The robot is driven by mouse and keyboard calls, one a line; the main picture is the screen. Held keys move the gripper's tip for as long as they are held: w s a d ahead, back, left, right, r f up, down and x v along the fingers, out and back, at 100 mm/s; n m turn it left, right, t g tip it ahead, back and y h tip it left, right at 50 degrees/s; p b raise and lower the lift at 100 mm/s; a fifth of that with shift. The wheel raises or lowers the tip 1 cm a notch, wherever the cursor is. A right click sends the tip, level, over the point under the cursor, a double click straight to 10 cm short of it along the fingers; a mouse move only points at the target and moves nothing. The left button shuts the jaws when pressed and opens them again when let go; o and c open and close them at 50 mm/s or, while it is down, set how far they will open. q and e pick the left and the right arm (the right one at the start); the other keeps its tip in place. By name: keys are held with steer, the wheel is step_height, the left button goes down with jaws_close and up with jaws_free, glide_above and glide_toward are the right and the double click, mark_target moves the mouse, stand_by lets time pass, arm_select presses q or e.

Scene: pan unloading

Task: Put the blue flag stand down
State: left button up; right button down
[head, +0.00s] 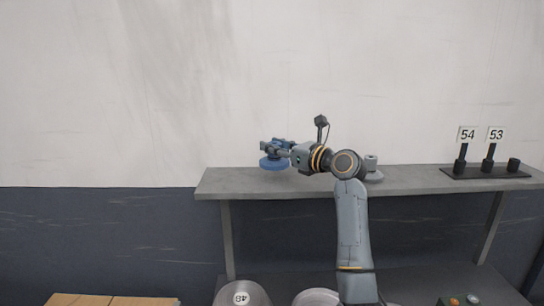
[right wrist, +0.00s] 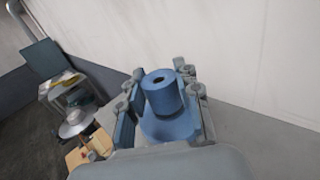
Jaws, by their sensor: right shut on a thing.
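The blue flag stand (head: 272,163) has a round flat base and a thick upright post with a hole in its top. It is at the left end of the grey shelf (head: 235,184). My right gripper (head: 278,148) is shut on the post; the fingers flank the stand in the right wrist view, where the blue stand (right wrist: 163,95) shows between them. The base is close to the shelf top; I cannot tell whether it touches. My left gripper is not in view.
A grey round stand (head: 374,176) is on the shelf behind my right arm. A dark rack (head: 484,172) with number cards 54 and 53 is at the shelf's right end. Round pans (head: 241,294) and a cardboard box (head: 110,300) are below. The wall is behind the shelf.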

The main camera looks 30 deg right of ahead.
mark_target(272, 160)
steer(key=shift+w+f, duration=0.2)
steer(key=f, duration=0.1)
steer(key=f+p, duration=0.1)
steer(key=f, duration=0.1)
steer(key=shift+w+a, duration=0.2)
steer(key=shift+w, duration=0.2)
steer(key=shift+f, duration=0.5)
steer(key=c, duration=0.9)
jaws_free()
steer(key=shift+f, duration=0.1)
steer(key=shift+c, duration=0.2)
